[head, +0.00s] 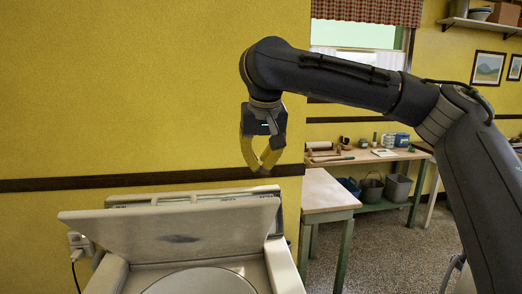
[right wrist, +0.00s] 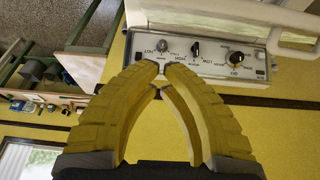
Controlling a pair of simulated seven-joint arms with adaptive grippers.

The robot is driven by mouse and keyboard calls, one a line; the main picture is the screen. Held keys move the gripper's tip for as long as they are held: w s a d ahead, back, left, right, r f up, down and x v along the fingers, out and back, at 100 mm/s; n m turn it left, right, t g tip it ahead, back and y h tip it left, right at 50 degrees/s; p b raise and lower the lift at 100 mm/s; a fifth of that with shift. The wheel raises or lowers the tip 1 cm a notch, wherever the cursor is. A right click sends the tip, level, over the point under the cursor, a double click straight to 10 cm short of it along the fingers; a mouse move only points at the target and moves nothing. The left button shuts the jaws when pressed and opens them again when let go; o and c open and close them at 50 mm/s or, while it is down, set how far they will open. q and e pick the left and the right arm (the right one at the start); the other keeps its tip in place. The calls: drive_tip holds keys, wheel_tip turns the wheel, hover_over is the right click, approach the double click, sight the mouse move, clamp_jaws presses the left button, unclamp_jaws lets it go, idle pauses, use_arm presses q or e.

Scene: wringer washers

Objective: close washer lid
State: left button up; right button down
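The washer (head: 283,268) is at the bottom of the head view, with its round tub opening (head: 200,283) partly showing. Its pale lid (head: 175,232) is raised and tilted above the opening, hiding part of the control panel behind it. My right gripper (head: 262,168) hangs fingers down above the lid's right rear, apart from it. In the right wrist view its yellow fingers (right wrist: 162,69) curve together with their tips nearly touching and nothing between them. The control panel (right wrist: 212,62) with dark knobs shows just beyond the tips. My left gripper is not in view.
A small wooden-topped table (head: 325,190) stands right of the washer. Behind it is a workbench (head: 365,157) with buckets (head: 397,188) below. The yellow wall (head: 120,90) closes off the space behind the washer. Open floor (head: 400,250) lies to the right.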

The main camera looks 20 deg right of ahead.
drive_tip(key=f, duration=0.2)
drive_tip(key=s+f, duration=0.1)
drive_tip(key=f, duration=0.2)
drive_tip(key=shift+a, duration=0.1)
drive_tip(key=shift+s+a+f, duration=0.1)
drive_tip(key=shift+s+f, duration=0.3)
drive_tip(key=shift+s, duration=0.05)
